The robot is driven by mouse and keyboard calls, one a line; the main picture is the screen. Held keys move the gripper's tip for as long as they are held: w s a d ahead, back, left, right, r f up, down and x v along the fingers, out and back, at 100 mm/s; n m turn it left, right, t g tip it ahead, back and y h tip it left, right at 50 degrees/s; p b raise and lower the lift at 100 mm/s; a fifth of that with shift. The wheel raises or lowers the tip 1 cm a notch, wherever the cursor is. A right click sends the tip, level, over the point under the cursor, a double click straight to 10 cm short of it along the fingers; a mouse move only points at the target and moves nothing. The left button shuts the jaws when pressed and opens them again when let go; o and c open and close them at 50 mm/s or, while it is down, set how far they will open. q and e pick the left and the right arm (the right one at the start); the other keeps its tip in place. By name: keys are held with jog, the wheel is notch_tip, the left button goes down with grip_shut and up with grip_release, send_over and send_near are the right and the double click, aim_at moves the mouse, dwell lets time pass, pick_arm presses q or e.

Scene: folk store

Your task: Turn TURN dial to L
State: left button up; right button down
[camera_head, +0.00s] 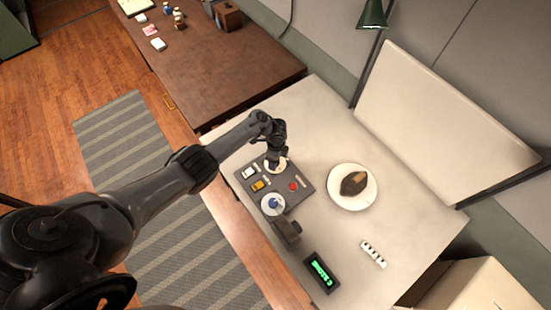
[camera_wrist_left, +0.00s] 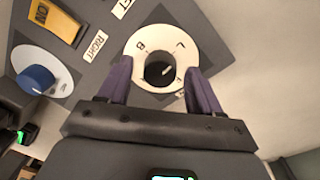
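A dark grey control panel (camera_head: 305,183) lies on the pale table. At its far end is a white round dial plate (camera_wrist_left: 136,46) with letters including B and L, and a black knob (camera_wrist_left: 160,72) at its middle. A short white mark on the knob points up and right, roughly towards the L; the exact alignment is hard to tell. My left gripper (camera_wrist_left: 159,68) is open, its two purple fingers on either side of the knob with gaps between. In the head view the left gripper (camera_head: 277,164) hides most of this dial. My right gripper is not in view.
The panel also carries a blue knob (camera_head: 273,203) on a white disc, a yellow switch (camera_head: 258,185) and a red button (camera_head: 293,186). A plate (camera_head: 338,200) with brown food stands to the right. A green-lettered display (camera_head: 322,271) lies in front.

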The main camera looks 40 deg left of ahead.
pick_arm(q)
notch_tip(320, 180, up, 11)
jog(key=p, duration=0.3)
jog(key=shift+w+p, duration=0.25)
jog(key=shift+p, duration=0.15)
jog(key=shift+a+f, duration=0.1)
dwell(0.4)
